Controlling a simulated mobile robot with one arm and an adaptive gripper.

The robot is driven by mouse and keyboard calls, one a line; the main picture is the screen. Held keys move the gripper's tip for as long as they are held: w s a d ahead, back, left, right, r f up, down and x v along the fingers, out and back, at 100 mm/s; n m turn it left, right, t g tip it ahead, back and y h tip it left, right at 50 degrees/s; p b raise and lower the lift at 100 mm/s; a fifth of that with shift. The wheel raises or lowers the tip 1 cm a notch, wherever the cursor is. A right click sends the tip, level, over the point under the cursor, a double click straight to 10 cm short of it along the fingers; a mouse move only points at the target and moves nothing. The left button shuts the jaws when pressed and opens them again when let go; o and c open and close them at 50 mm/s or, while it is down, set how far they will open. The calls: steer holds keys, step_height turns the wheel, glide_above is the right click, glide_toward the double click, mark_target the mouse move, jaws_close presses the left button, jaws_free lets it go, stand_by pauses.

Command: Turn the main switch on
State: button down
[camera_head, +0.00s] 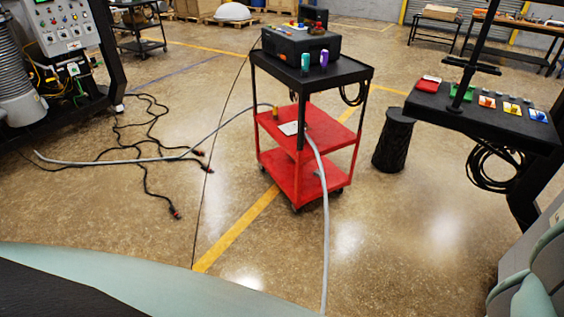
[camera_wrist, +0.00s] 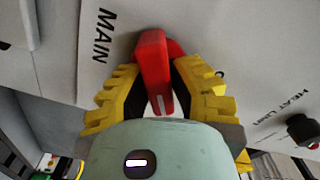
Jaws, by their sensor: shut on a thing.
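The main switch (camera_wrist: 153,62) is a red rotary handle on a light panel (camera_wrist: 215,30), beside the printed word MAIN. It shows in the wrist view, upper middle. My gripper (camera_wrist: 158,88) has yellow ribbed fingers on both sides of the red handle and is shut on it. The handle's lower end points toward my wrist and bears a small white mark. Part of its round base is hidden behind the handle and fingers. The head view shows neither the main switch nor my fingers.
A dark knob (camera_wrist: 302,130) sits beside HEAT LIMIT at the right of the panel. In the head view, a red and black cart (camera_head: 310,80) stands mid-floor, with a hose (camera_head: 322,200) and cables (camera_head: 150,150) around it. A control cabinet (camera_head: 65,30) stands at left.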

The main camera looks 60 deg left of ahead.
steer(key=m+b, duration=0.1)
steer(key=m, duration=0.1)
steer(key=m+b, duration=0.1)
steer(key=m, duration=0.1)
steer(key=shift+s+f+b, duration=0.1)
steer(key=shift+f+b, duration=0.3)
steer(key=shift+m+b, duration=0.7)
steer(key=shift+m, duration=0.6)
steer(key=shift+r, duration=0.1)
steer(key=c, duration=0.9)
jaws_free()
steer(key=shift+o, duration=0.2)
steer(key=shift+r, duration=0.1)
steer(key=v, duration=1.2)
